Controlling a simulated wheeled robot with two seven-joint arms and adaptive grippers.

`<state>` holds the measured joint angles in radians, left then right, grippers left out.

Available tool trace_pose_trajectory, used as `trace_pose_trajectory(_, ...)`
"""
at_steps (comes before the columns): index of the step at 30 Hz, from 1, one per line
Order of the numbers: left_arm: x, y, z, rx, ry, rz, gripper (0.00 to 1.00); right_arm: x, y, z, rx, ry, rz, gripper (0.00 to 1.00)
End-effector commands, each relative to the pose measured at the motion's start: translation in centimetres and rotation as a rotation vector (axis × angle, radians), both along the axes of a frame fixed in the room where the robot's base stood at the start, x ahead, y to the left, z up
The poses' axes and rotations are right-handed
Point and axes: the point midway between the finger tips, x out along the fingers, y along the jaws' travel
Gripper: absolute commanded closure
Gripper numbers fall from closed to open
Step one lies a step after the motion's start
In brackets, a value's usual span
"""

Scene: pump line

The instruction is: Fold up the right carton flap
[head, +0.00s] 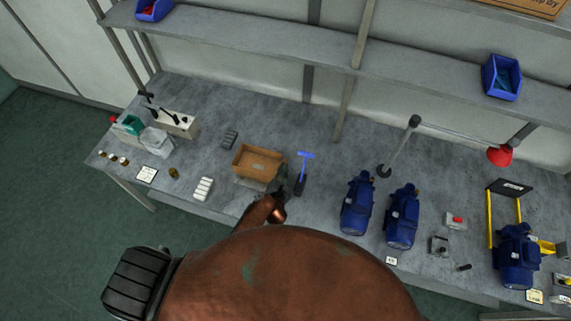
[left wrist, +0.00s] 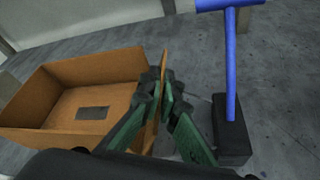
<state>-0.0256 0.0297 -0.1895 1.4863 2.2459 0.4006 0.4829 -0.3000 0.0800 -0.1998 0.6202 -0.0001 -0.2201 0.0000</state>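The open brown carton (head: 258,161) stands on the grey workbench and also shows in the left wrist view (left wrist: 85,65). A grey rectangle lies on its floor. My left gripper (head: 281,178) is at the carton's right side. In the left wrist view its dark fingertips (left wrist: 160,92) are on both sides of the right carton flap (left wrist: 164,68), closed on it. The flap stands nearly upright, seen almost edge-on. The gripper hides part of the flap and of the carton's near right corner. My right gripper is not in view.
A blue-headed tool with a black base (head: 304,170) stands close right of the gripper. Two blue pumps (head: 357,204) are further right. White blocks (head: 202,189) and a dark part (head: 229,139) lie left of the carton. A shelf (head: 270,50) runs above the bench.

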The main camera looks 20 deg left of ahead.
Motion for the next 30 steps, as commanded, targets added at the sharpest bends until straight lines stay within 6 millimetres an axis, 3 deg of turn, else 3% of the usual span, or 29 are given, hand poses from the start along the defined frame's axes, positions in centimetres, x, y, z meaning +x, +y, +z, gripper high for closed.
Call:
trace_pose_trajectory(1,0.0,0.4,0.7,-0.036,0.004,0.0,1.0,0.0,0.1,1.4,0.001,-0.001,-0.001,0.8)
trace_pose_trajectory(9,0.0,1.4,0.6,-0.227,0.009,0.0,1.0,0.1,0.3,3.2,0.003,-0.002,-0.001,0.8)
trace_pose_trajectory(18,0.0,1.9,0.5,-0.34,0.013,0.0,1.0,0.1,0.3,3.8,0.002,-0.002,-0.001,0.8)
trace_pose_trajectory(30,0.0,2.0,0.5,-0.366,0.014,0.001,1.0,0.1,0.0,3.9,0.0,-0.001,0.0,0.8)
